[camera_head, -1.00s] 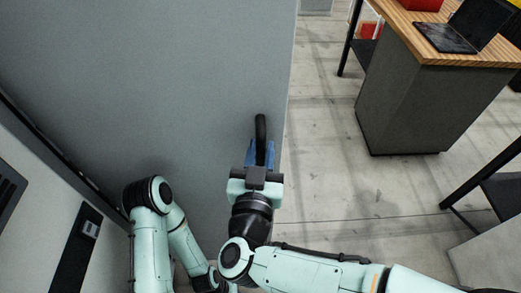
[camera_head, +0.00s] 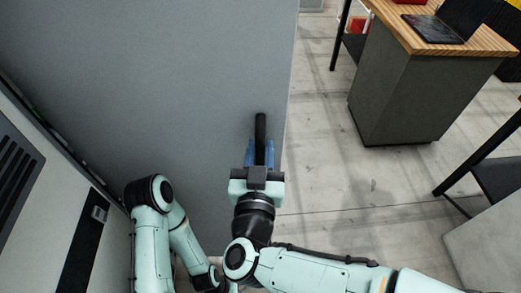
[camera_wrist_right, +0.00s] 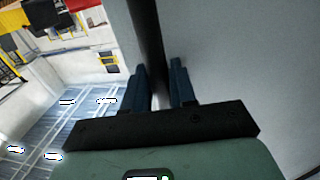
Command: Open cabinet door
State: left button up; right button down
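The cabinet door (camera_head: 150,70) is a large flat grey panel filling the upper left of the head view. It also shows as the grey surface on the right of the right wrist view (camera_wrist_right: 245,60). A black upright bar handle (camera_head: 260,128) is near its right edge. My right gripper (camera_head: 260,150) has its blue fingers on either side of the handle. In the right wrist view the dark handle (camera_wrist_right: 148,35) runs between the fingers (camera_wrist_right: 159,82), which look closed around it. My left arm is folded at the lower left of the head view; its gripper is not visible.
A white cabinet side with black vents (camera_head: 18,165) is at the lower left, with a dark gap between it and the door. A wood-topped desk (camera_head: 400,95) with a laptop (camera_head: 440,28) stands at the right. Bare concrete floor (camera_head: 325,180) lies between.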

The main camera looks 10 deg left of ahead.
jog(key=c, duration=1.1)
grip_release()
jog(key=shift+o, duration=0.2)
jog(key=s+d+b, duration=0.1)
jog(key=s, duration=1.2)
jog(key=shift+s+d, duration=0.15)
jog(key=shift+d, duration=0.15)
jog(key=shift+f, duration=0.1)
